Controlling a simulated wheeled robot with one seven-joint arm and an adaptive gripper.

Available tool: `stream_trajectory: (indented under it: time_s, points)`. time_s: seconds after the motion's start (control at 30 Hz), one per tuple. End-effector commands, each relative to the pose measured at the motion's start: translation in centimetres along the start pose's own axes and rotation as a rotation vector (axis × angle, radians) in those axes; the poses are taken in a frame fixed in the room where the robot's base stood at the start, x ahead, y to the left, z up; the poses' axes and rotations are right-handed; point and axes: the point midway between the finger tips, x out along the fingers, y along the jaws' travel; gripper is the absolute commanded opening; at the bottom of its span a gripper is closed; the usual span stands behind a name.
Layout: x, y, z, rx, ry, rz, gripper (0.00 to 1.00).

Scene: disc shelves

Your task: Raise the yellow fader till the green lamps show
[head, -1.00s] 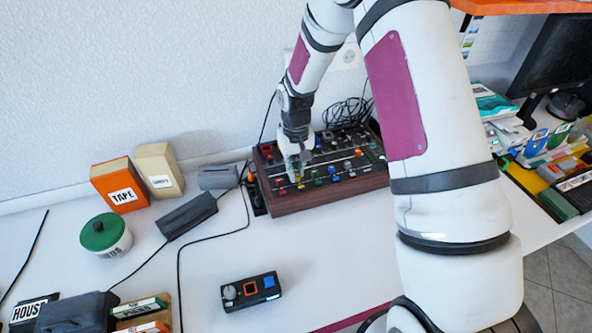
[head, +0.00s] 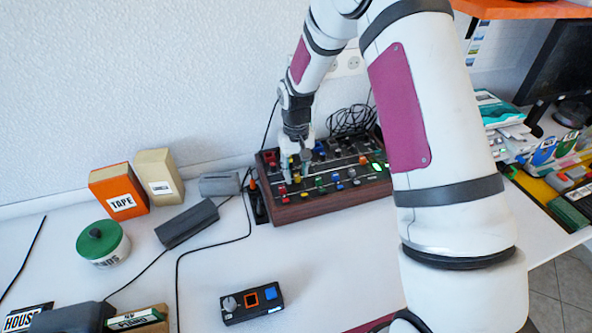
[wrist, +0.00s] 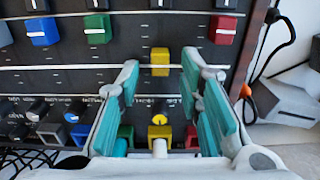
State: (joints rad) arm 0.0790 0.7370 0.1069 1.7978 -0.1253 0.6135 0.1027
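The yellow fader (wrist: 160,62) is on the mixing desk (head: 330,207), set further from the desk's front than the red fader (wrist: 223,29) and green fader (wrist: 97,28) beside it. In the head view the yellow fader (head: 297,178) is small, below my gripper (head: 295,172). In the wrist view my gripper (wrist: 160,68) is open, its fingers on both sides of the yellow fader with gaps between. A green glow of lamps (head: 377,166) shows at the desk's right end, partly near my arm's edge.
A yellow knob (wrist: 159,120) and other coloured knobs stand close to my fingers. Cables (wrist: 285,40) run beside the desk. A small control box (head: 252,298) lies in front, and the orange tape box (head: 113,188) stands left.

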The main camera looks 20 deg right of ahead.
Motion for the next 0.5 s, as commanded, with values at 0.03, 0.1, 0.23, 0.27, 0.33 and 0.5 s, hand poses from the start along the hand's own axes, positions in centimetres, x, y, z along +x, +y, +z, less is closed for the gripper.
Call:
stream_trajectory:
  time_s: [0.03,0.1,0.23,0.27,0.33,0.5]
  points:
    - [-0.4,0.0,-0.1,0.0,0.003,0.0,0.33]
    - [-1.3,0.0,-0.1,0.0,0.004,0.0,0.33]
    - [-3.7,0.0,-0.1,0.0,0.005,0.0,0.33]
    - [-4.3,0.0,-0.2,0.0,0.007,0.0,0.33]
    - [-5.8,0.0,-0.1,-0.001,0.006,0.0,0.33]
    - [-9.0,0.0,-0.1,0.0,0.005,0.0,0.33]
